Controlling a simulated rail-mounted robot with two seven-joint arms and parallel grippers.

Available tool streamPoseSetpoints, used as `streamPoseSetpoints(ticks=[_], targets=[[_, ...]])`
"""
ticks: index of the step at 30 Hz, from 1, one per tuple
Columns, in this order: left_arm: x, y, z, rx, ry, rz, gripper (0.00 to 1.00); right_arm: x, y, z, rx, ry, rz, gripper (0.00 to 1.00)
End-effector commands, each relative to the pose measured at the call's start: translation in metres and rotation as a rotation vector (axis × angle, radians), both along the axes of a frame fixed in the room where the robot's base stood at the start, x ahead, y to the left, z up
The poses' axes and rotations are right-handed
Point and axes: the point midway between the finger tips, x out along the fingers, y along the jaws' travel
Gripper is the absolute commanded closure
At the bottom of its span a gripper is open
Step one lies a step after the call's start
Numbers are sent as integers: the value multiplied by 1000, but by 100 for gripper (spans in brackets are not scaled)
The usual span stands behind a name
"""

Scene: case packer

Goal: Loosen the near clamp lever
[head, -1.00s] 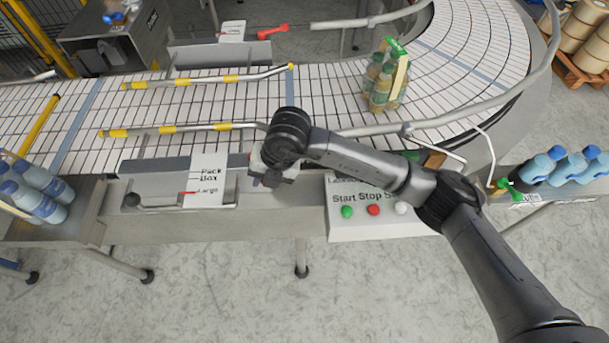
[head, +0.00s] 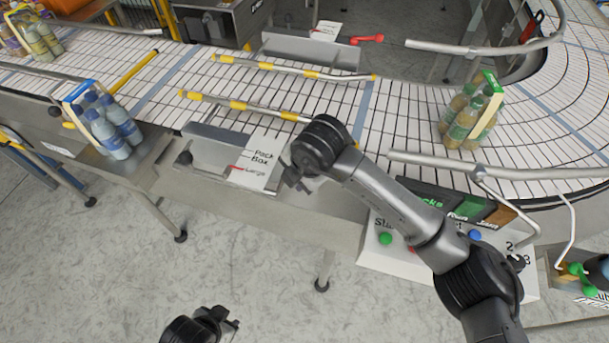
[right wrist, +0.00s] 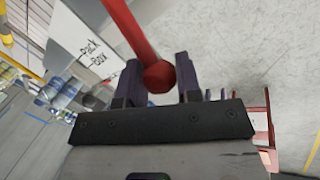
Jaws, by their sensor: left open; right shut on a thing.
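The near clamp lever is red with a round knob (right wrist: 159,76). In the right wrist view the knob sits between the two fingers of my right gripper (right wrist: 160,82), which is shut on it. In the head view my right gripper (head: 290,176) is at the right edge of the near white "Pack Box / Large" card (head: 262,162) and hides the lever. A small red pointer (head: 236,168) lies beside the word "Large". My left gripper (head: 230,324) is open and empty, low in the head view over the floor, well apart from the clamp.
A far red lever (head: 368,39) is across the conveyor (head: 300,95). A bottle pack (head: 470,115) stands on the belt at right. Blue bottles (head: 115,128) stand at left. A button panel (head: 400,262) is below my right arm. Yellow-banded rails (head: 245,106) edge the lane.

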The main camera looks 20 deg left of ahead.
Motion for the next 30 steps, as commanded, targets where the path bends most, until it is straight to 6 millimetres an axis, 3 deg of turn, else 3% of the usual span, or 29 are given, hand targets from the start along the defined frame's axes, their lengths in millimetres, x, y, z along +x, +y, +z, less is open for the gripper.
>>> streamPoseSetpoints(ticks=[8, 9, 16, 25, 30], targets=[[0, -1, 0, -2, 0, 1, 57, 0, 0, 0, 1, -1, -1, 100], [0, -1, 0, -2, 0, 1, 57, 0, 0, 0, 1, -1, -1, 65], [0, 1, 0, 5, 0, -4, 57, 0, 0, 0, 1, 0, 0, 43], [0, 3, -1, 11, 0, -8, 57, 0, -1, 2, 0, -1, 0, 43], [0, 3, -4, 11, 0, -7, 57, -3, -7, 19, 2, -4, 0, 43]])
